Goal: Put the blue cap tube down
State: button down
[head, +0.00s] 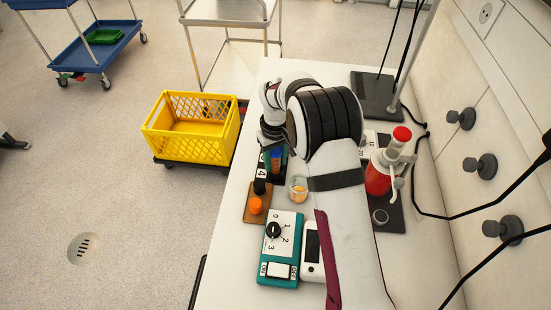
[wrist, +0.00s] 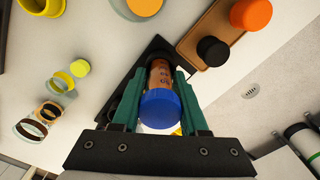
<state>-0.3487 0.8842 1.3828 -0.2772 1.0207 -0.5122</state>
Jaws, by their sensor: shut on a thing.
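The blue cap tube (wrist: 160,106) is between the green fingers of my gripper (wrist: 159,76) in the wrist view, its blue cap toward the camera and its orange-brown body pointing away. My gripper is shut on it. A black holder (wrist: 156,47) lies beyond the tube's far end. I cannot tell whether the tube's lower end is inside it or above it. In the head view my gripper (head: 272,140) is over the black holder (head: 263,168) marked with a 4, and my arm hides part of the bench there.
A brown block (wrist: 190,45) holds an orange cap (wrist: 250,13) and a black cap (wrist: 213,51). A beaker (head: 298,188) with orange contents stands close by. A teal dial box (head: 281,250) and a red bottle (head: 378,178) are on the bench. A yellow crate (head: 190,127) stands off its left edge.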

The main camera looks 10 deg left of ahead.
jog(key=shift+f, duration=0.15)
jog(key=shift+c, duration=2.2)
grip_release()
notch_tip(320, 180, up, 13)
jog(key=shift+f, duration=0.1)
jog(key=s+d+r+m+y, duration=0.1)
jog(key=s+d+r+m, duration=0.35)
jog(key=s, duration=0.45)
jog(key=s+d+r+m, duration=0.35)
jog(key=s+d, duration=0.25)
jog(key=s, duration=0.3)
jog(key=s+d+f+m, duration=0.1)
jog(key=s+m, duration=0.1)
jog(key=s, duration=0.5)
jog(key=s+d+f+m, duration=0.1)
jog(key=s+f+m, duration=0.1)
jog(key=s, duration=0.5)
jog(key=shift+s+d+y, duration=0.3)
jog(key=shift+s+y, duration=0.1)
